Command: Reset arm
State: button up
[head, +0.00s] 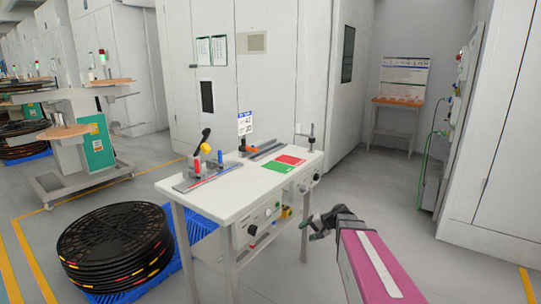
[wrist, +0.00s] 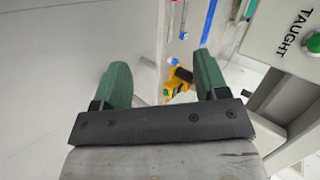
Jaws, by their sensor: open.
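My gripper (head: 318,228) is at the right front of the white workbench (head: 213,187) in the head view, beside a bench leg and below the level of the top. My pink arm link reaches up to it from the lower right. In the wrist view my gripper (wrist: 160,88) shows two green fingers spread wide apart with nothing held between them. A panel marked TAUGHT (wrist: 285,45) with a green button is at the upper right.
Black reels (head: 115,240) are stacked on a blue pallet (head: 185,235) left of the bench. The bench top carries a green and red mat (head: 278,165), a lever tool (head: 205,143) and rails. A wall cabinet (head: 460,110) stands at the right. Grey floor (head: 420,245) is clear right of my arm.

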jog(key=s+d+f+n+g+h, duration=0.1)
jog(key=s+h, duration=0.3)
jog(key=s, duration=0.4)
jog(key=s+d+f+n+g+h, duration=0.1)
jog(key=s+n+g+h, duration=0.1)
jog(key=s+h, duration=0.3)
jog(key=s, duration=0.3)
jog(key=shift+s+f, duration=0.2)
jog(key=shift+f, duration=0.1)
